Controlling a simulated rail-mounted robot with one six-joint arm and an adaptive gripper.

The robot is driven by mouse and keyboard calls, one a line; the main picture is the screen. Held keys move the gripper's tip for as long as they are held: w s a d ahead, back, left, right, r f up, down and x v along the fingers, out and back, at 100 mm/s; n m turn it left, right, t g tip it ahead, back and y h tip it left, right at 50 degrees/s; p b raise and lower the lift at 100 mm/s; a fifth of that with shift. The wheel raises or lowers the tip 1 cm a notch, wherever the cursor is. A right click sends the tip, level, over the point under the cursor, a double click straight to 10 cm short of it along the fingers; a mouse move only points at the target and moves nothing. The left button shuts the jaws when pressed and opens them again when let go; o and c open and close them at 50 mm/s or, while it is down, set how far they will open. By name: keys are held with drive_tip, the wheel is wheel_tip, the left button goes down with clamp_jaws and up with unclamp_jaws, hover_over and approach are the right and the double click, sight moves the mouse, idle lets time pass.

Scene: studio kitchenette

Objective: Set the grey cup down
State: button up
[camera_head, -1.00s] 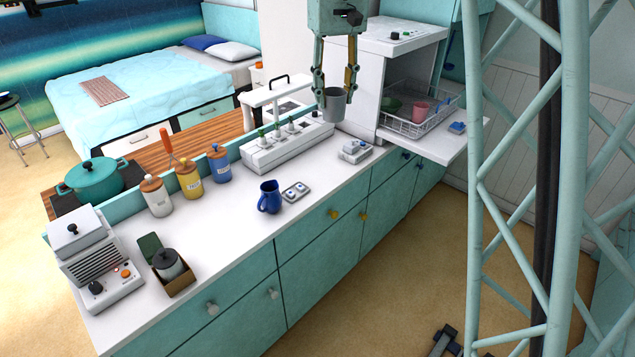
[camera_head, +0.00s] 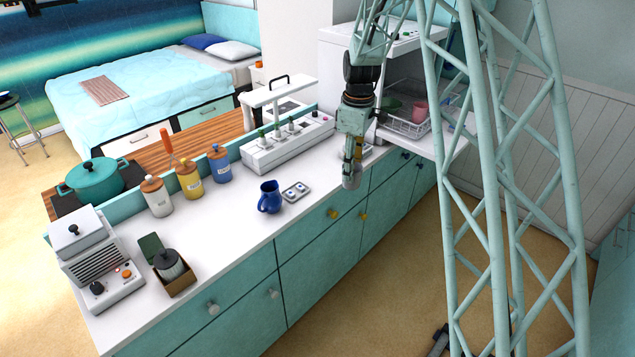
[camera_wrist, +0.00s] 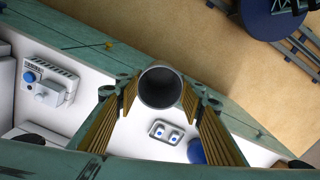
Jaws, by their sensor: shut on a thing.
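The grey cup (camera_head: 351,178) is held in my gripper (camera_head: 354,160), near the front edge of the white counter (camera_head: 245,240) in the head view. In the wrist view the cup (camera_wrist: 160,88) shows its open round mouth between the two ribbed fingers of my gripper (camera_wrist: 158,98). The fingers are shut on its sides. The counter edge passes behind the cup in the wrist view. How high the cup is above the counter cannot be told exactly.
A blue jug (camera_head: 269,197) and a small grey tray with two knobs (camera_head: 296,191) stand left of the cup. A grey device with a blue button (camera_wrist: 50,82) is on the counter. A dish rack (camera_head: 405,122) is behind.

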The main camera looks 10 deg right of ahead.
drive_tip(key=shift+s+d+f+n, duration=0.1)
drive_tip(key=shift+d+f+n, duration=0.1)
drive_tip(key=shift+f, duration=0.25)
drive_tip(key=shift+s+d+f+n, duration=0.1)
drive_tip(key=shift+f+n, duration=0.1)
drive_tip(key=shift+f, duration=0.25)
drive_tip(key=shift+w+a, duration=0.15)
drive_tip(key=w+a+f, duration=0.1)
drive_tip(key=w+a, duration=0.7)
drive_tip(key=w, duration=0.4)
drive_tip(key=shift+a+f+b, duration=0.15)
drive_tip(key=shift+a+b, duration=0.15)
drive_tip(key=shift+w, duration=0.15)
drive_tip(key=shift+w+a+f+b, duration=0.15)
drive_tip(key=shift+f, duration=0.75)
drive_tip(key=shift+w+a+f+b, duration=0.1)
drive_tip(key=shift+f+b, duration=0.05)
drive_tip(key=shift+f, duration=0.75)
drive_tip(key=shift+f, duration=0.2)
drive_tip(key=o, duration=0.9)
drive_tip(key=shift+r, duration=0.2)
